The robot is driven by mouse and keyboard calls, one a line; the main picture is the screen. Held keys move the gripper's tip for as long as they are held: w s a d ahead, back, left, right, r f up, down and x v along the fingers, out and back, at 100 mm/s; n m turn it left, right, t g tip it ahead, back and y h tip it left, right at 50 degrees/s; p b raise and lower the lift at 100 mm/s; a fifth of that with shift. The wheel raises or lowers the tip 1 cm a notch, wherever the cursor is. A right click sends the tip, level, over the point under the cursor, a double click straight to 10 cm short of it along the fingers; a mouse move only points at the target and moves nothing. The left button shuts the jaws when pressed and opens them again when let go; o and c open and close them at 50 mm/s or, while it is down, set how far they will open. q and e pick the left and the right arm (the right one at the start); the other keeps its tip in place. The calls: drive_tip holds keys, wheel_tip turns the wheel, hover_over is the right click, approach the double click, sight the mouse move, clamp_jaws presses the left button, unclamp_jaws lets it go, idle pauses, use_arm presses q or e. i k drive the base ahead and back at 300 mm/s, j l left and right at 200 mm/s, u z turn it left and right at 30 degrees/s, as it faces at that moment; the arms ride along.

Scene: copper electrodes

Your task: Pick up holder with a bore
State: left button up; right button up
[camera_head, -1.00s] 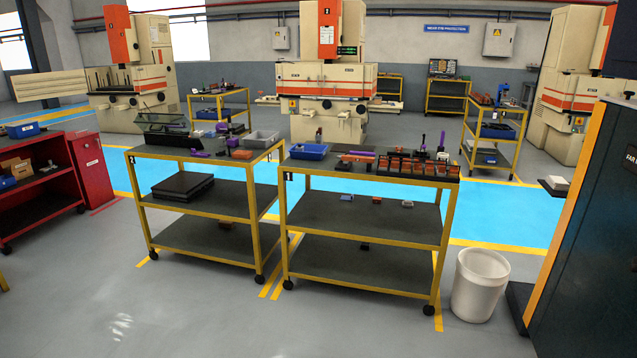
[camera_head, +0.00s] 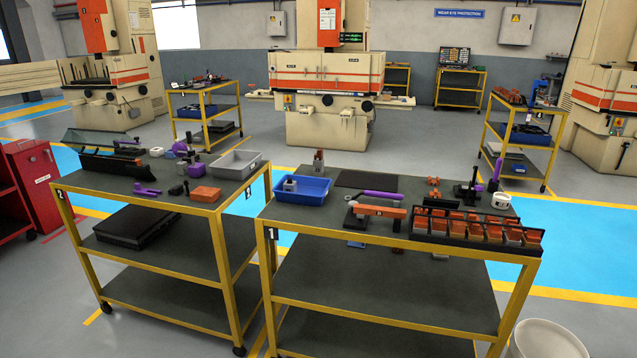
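Neither of my grippers shows in the head view. Two yellow-framed carts with dark tops stand ahead. On the right cart (camera_head: 300,214), a long black rack (camera_head: 478,247) holds several copper-orange and grey blocks. A blue tray (camera_head: 302,196) at that cart's left side has a small grey part (camera_head: 290,184) in it. A small white part with a dark round mark (camera_head: 501,200) sits at the back right. The parts are too small for me to tell which is the holder with a bore.
The left cart (camera_head: 110,196) carries a grey bin (camera_head: 236,164), an orange block (camera_head: 205,194) and purple parts. A narrow gap separates the carts. A white bucket (camera_head: 548,340) stands at the lower right. Machines stand behind, beyond the blue floor lane.

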sight(317, 166)
drive_tip(key=i+z, duration=0.25)
drive_tip(key=i, duration=0.25)
drive_tip(key=i+j+z, duration=0.25)
drive_tip(key=i, duration=0.25)
